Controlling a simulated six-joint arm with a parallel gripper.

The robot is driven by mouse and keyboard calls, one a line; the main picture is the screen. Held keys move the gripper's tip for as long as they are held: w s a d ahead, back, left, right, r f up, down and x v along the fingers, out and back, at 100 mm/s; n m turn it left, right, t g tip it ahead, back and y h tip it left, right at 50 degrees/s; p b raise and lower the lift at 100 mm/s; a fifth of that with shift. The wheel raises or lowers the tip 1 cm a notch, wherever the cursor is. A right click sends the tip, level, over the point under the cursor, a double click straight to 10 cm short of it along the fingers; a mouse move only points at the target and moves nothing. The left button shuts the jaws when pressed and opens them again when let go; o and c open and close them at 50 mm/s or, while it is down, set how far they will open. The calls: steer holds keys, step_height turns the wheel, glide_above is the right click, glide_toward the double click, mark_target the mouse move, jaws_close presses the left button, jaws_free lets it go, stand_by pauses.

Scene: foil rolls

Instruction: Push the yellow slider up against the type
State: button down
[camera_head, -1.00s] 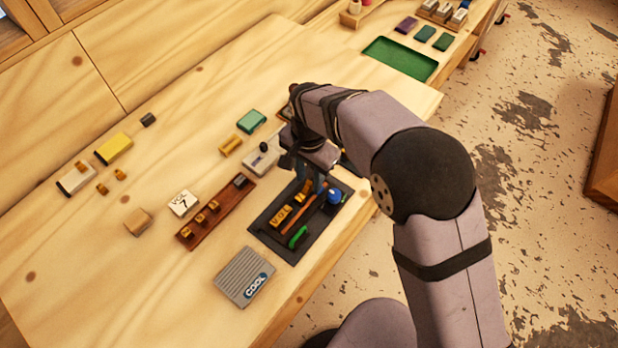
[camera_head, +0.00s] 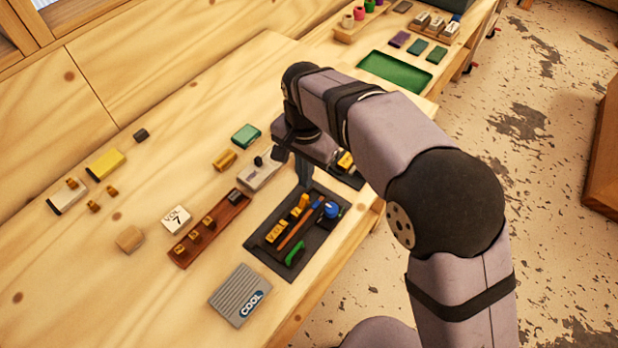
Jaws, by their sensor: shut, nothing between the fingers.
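A short row of gold type reading VOL (camera_head: 276,232) sits on a dark mat-like base (camera_head: 262,246). A yellow piece (camera_head: 299,206), which looks like the slider, lies in line with it at its upper right end. The two look close together; at this size I cannot tell whether they touch. My gripper (camera_head: 304,184) is shut and empty, pointing down at the upper edge of the base, just beyond the yellow piece. My arm hides part of the area behind it.
An orange-brown stick, a blue knob (camera_head: 331,210) and a green piece (camera_head: 295,253) lie on the base. A grey block with a black knob (camera_head: 260,171) stands left of my gripper.

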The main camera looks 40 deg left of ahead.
mark_target(303, 202)
steer(key=w+d+n+g+y+b, duration=0.1)
steer(key=w+d+n+g+y, duration=0.1)
steer(key=w+n, duration=0.4)
steer(key=w+d+n+g+y+b, duration=0.2)
steer(key=w+n, duration=0.4)
steer(key=n, duration=0.7)
steer(key=shift+d+r+g+y, duration=0.3)
steer(key=shift+d+g, duration=0.15)
steer(key=shift+g, duration=0.45)
steer(key=p+x, duration=0.3)
steer(key=x, duration=0.7)
steer(key=shift+s, duration=0.1)
steer(key=shift+s+a+r+p, duration=0.1)
steer(key=shift+s+r+p, duration=0.1)
steer(key=shift+s+p, duration=0.65)
steer(key=shift+s, duration=0.65)
steer(key=shift+s+f, duration=0.15)
steer(key=shift+s, duration=0.2)
